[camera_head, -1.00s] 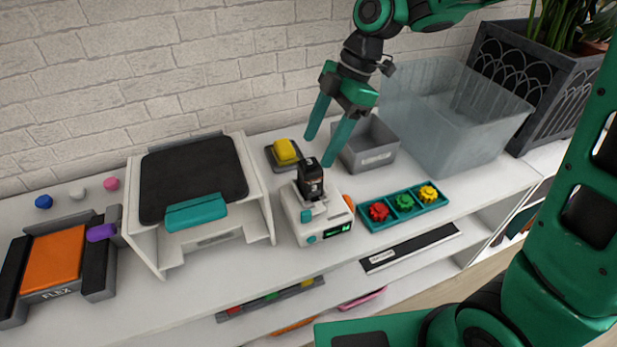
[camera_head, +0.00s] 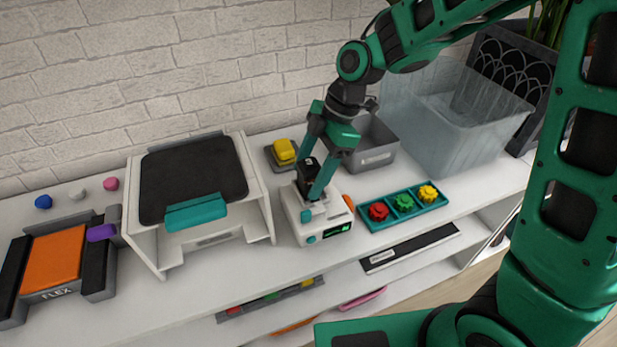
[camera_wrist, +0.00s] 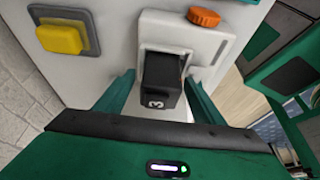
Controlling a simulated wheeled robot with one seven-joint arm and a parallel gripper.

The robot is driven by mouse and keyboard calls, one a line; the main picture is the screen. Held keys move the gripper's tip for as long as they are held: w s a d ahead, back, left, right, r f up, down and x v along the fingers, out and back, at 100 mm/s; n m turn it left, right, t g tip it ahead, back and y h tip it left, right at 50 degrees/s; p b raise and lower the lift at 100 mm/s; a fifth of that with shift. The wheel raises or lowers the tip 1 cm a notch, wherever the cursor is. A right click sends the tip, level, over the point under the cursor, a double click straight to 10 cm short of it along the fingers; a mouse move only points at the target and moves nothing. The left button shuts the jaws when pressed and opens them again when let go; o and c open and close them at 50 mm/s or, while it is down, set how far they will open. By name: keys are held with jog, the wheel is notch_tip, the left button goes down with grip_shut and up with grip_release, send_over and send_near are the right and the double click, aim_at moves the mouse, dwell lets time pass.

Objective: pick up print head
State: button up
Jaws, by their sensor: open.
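The print head (camera_head: 305,181) is a small black block standing in the white device with a green display (camera_head: 325,233). In the wrist view the print head (camera_wrist: 161,84) shows a white "3" and sits between the two green fingers. My gripper (camera_head: 312,183) is open, its fingers on either side of the print head. The wrist view shows a gap between my gripper (camera_wrist: 160,95) and each side of the block. The white device (camera_wrist: 205,38) lies beyond it with an orange knob (camera_wrist: 203,17).
A yellow block on a grey pad (camera_head: 284,153) is behind the device. A grey bin (camera_head: 375,145) and a clear tub (camera_head: 460,120) stand behind right. A teal tray (camera_head: 404,209) with coloured gears is on the right. A white stand with a black top (camera_head: 192,178) is on the left.

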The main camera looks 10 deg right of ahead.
jog(key=c, duration=1.3)
jog(key=shift+r, duration=0.1)
notch_tip(320, 180, up, 10)
